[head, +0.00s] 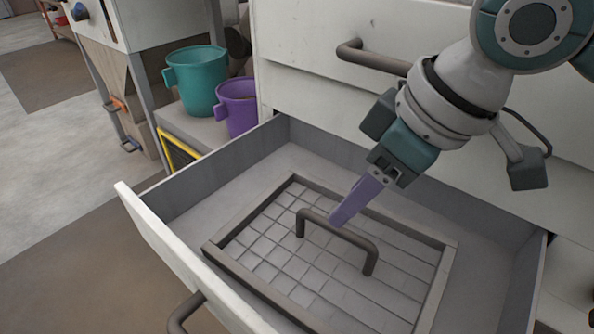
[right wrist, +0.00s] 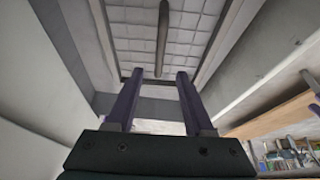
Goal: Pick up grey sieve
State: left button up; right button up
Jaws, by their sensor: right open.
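The grey sieve (head: 268,255) lies flat in an open drawer. It has a square brown-grey frame, a pale grid and an arched dark handle (head: 340,236) across its middle. My right gripper (head: 340,220) reaches in from the upper right, its purple fingers pointing down close to the handle. In the right wrist view the two fingers (right wrist: 158,78) stand apart with nothing between them. The sieve's grid (right wrist: 190,38) and handle (right wrist: 163,35) lie beyond the fingertips. In the head view I cannot tell whether the fingers touch the handle. My left gripper is not in view.
The open drawer (head: 165,243) has raised walls around the sieve and a front handle (head: 186,312). The cabinet front (head: 310,95) with another handle (head: 372,60) stands behind it. A teal bucket (head: 196,85) and a purple bucket (head: 238,108) stand at the back left.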

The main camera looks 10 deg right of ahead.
aim_at(335, 230)
jog(key=x, duration=0.2)
jog(key=shift+a+f+b, duration=0.1)
jog(key=shift+f+b, duration=0.15)
jog(key=shift+b, duration=0.15)
jog(key=f+b, duration=0.2)
jog(key=f, duration=0.1)
jog(key=f+b, duration=0.1)
jog(key=shift+w+a+f, duration=0.1)
jog(key=shift+w+f, duration=0.25)
jog(key=shift+w+a+f+b, duration=0.15)
jog(key=shift+a+f+b, duration=0.05)
jog(key=shift+f+b, duration=0.15)
jog(key=shift+r, duration=0.1)
jog(key=shift+f+p, duration=0.25)
jog(key=shift+p, duration=0.05)
jog(key=shift+c, duration=0.3)
grip_shut()
